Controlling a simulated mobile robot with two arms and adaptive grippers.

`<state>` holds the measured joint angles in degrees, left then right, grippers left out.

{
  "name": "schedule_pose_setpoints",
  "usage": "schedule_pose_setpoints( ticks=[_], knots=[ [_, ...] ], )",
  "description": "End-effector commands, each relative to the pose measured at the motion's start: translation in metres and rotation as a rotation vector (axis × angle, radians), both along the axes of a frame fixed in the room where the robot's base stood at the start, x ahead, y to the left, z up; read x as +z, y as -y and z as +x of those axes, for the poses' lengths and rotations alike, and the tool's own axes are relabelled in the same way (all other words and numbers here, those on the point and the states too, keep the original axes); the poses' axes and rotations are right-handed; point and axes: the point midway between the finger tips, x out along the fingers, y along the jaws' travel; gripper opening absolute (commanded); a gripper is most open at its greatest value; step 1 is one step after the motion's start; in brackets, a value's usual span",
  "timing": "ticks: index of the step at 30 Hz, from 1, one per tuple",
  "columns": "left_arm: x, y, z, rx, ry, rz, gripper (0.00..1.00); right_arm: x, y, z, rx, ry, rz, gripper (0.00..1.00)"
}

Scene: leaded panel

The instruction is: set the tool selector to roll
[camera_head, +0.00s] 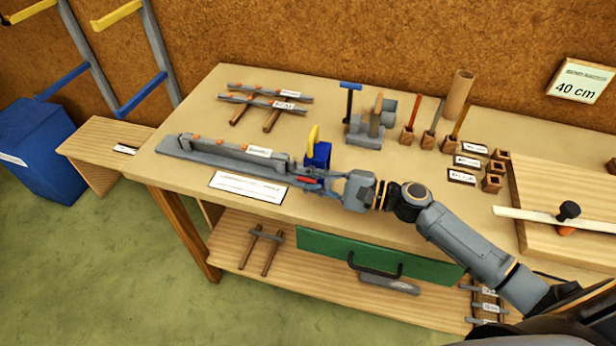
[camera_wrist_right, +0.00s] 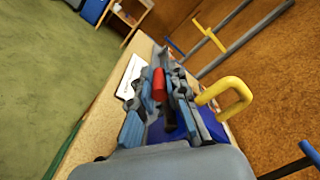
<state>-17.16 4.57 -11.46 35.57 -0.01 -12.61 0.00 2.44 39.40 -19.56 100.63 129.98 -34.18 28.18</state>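A grey bench tool with a blue body (camera_head: 322,156) and a yellow crank handle (camera_head: 313,140) stands at the front edge of the workbench. A small red lever (camera_head: 307,180) sits low on its front, and I take it to be the selector. The red lever (camera_wrist_right: 159,85) also shows in the wrist view, along with the yellow handle (camera_wrist_right: 232,92). My right gripper (camera_head: 312,178) is at the lever, its fingers apart on either side of it. I cannot tell whether they touch it. Selector markings are not readable. My left gripper is out of view.
A long grey rail (camera_head: 215,152) runs left from the tool. A white card (camera_head: 248,187) lies in front of it. A blue-handled upright tool (camera_head: 350,95) and grey block stand behind. Small wooden holders (camera_head: 427,140) stand to the right. A green drawer front (camera_head: 340,250) is below.

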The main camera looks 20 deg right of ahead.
Motion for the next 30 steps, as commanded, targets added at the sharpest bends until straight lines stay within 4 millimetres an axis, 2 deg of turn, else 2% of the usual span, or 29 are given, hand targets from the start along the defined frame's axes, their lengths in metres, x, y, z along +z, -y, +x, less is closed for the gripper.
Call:
schedule_pose_setpoints(
  ticks=[8, 19, 30],
  knots=[
    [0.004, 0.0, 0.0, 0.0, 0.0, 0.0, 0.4, 0.003, 0.001, 0.001, -0.001, -0.024, 0.017, 0.0],
    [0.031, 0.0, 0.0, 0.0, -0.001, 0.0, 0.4, 0.019, 0.009, 0.014, -0.002, -0.316, 0.215, 0.0],
    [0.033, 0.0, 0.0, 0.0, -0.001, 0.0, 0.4, 0.019, 0.012, 0.017, -0.002, -0.38, 0.258, 0.0]
  ],
)
